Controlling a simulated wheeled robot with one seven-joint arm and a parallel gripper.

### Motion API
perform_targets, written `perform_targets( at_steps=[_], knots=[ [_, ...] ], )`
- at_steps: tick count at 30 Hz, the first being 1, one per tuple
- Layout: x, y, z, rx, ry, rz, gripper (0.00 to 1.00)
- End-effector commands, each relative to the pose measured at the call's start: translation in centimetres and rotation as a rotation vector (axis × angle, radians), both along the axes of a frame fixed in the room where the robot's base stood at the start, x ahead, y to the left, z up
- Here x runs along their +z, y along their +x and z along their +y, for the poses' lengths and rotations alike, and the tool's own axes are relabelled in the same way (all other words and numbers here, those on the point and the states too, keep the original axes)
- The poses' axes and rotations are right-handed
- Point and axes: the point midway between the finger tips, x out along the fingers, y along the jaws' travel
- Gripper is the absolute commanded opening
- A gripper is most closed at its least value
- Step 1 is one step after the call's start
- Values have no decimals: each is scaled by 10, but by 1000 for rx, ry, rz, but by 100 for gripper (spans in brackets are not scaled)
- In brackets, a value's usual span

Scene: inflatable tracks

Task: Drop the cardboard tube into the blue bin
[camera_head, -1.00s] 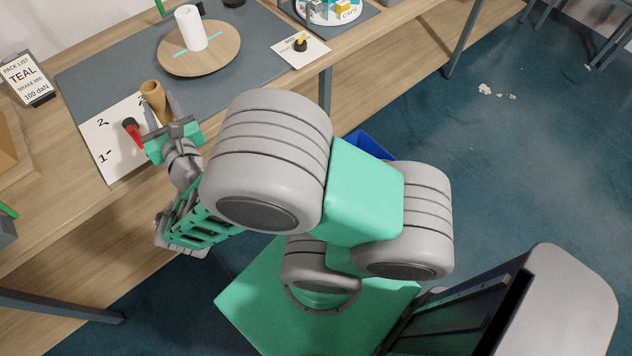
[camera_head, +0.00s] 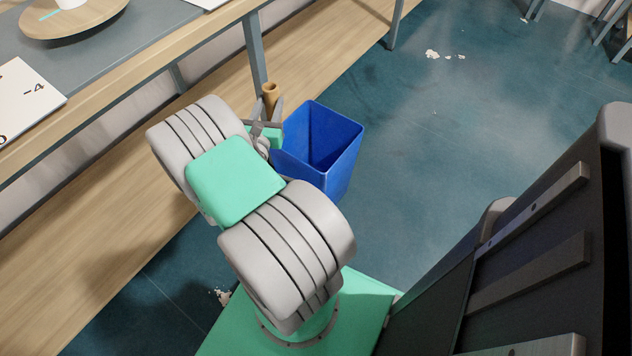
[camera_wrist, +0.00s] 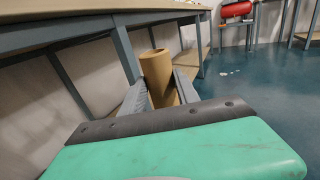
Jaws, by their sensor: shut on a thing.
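The brown cardboard tube (camera_head: 270,92) stands upright in my gripper (camera_head: 268,108), which is shut on it. The tube also shows in the wrist view (camera_wrist: 156,72), between the two grey fingers (camera_wrist: 160,95). The blue bin (camera_head: 335,150) stands on the floor with its open top up. In the head view my gripper and the tube are at the bin's left side, close to its rim; I cannot tell the exact gap or height. The bin is not seen in the wrist view. My arm covers part of the bin's left side.
The wooden workbench (camera_head: 158,60) runs along the left, with a lower shelf (camera_head: 120,225) and a grey leg (camera_head: 257,60) just behind my gripper. A round board (camera_head: 100,12) and a white numbered card (camera_head: 25,95) lie on top. The floor right of the bin is clear.

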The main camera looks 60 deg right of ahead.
Motion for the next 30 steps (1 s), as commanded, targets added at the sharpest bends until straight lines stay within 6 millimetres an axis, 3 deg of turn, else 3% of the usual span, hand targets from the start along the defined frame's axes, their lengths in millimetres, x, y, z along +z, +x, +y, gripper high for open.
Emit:
perform_targets(
  at_steps=[1, 3, 6, 12, 15, 18, 24, 30],
  knots=[
    [-44, -19, -19, -57, 1, 1, 0],
    [-70, -40, -40, -120, 1, 1, 0],
    [-98, -65, -65, -194, 1, -1, 0],
    [-134, -96, -106, -290, 3, -3, 0],
    [-140, -100, -128, -314, 1, -6, 0],
    [-125, -89, -143, -301, -1, -7, 0],
    [-111, -71, -149, -262, -1, -3, 0],
    [-129, -70, -149, -257, -1, -1, 0]
  ],
)
